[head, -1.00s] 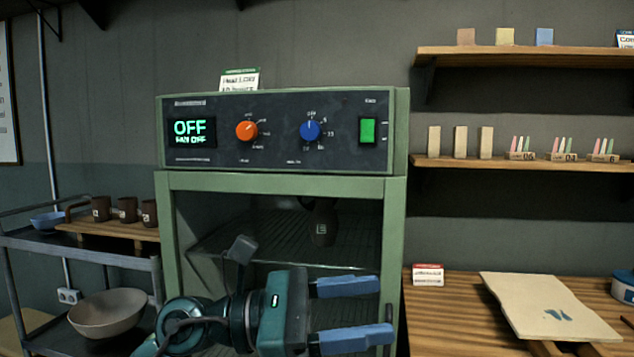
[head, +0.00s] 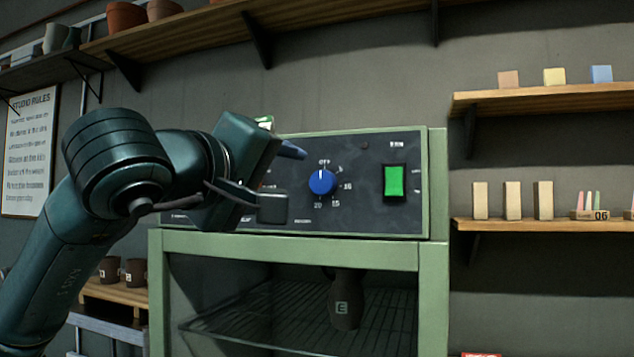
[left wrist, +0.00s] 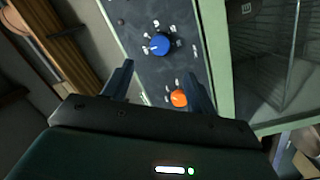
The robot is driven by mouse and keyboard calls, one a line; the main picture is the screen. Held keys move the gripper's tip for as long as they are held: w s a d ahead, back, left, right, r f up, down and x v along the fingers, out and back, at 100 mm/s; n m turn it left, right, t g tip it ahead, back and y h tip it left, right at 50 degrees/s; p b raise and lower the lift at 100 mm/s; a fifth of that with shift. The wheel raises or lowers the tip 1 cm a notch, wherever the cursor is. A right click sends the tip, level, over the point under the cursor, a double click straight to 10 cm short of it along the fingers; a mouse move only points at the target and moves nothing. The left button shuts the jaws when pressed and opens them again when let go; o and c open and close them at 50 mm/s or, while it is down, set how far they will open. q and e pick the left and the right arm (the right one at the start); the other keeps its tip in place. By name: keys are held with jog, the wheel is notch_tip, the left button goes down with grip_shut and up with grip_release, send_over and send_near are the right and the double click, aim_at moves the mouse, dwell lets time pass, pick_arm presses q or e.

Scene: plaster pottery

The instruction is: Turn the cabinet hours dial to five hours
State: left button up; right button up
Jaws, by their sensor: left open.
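The blue dial (head: 321,183) sits on the dark front panel of the green cabinet, with OFF at its top and numbers around it. Its white pointer appears to point up towards OFF. My left gripper (head: 285,158) is in front of the panel, left of the blue dial, open and empty. In the left wrist view the blue dial (left wrist: 159,45) shows beyond the open fingers (left wrist: 160,78), not touched. The orange dial (left wrist: 179,98) shows near one finger there; my gripper hides it in the head view, along with the display. My right gripper is out of view.
A green switch (head: 395,181) is right of the blue dial. Below the panel, the cabinet's chamber (head: 250,300) holds a dark vessel (head: 345,300) on a wire rack. Wooden shelves (head: 540,226) with small blocks are at the right.

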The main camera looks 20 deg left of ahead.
aim_at(320, 183)
pick_arm(q)
jog(key=w, duration=0.3)
jog(key=w+d+p, duration=0.1)
jog(key=w, duration=0.5)
jog(key=shift+w+d+p, duration=0.15)
jog(key=shift+d+p, duration=0.2)
jog(key=shift+p, duration=0.05)
jog(key=shift+w, duration=0.4)
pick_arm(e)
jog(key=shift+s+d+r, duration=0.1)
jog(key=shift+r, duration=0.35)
pick_arm(q)
jog(key=c, duration=1)
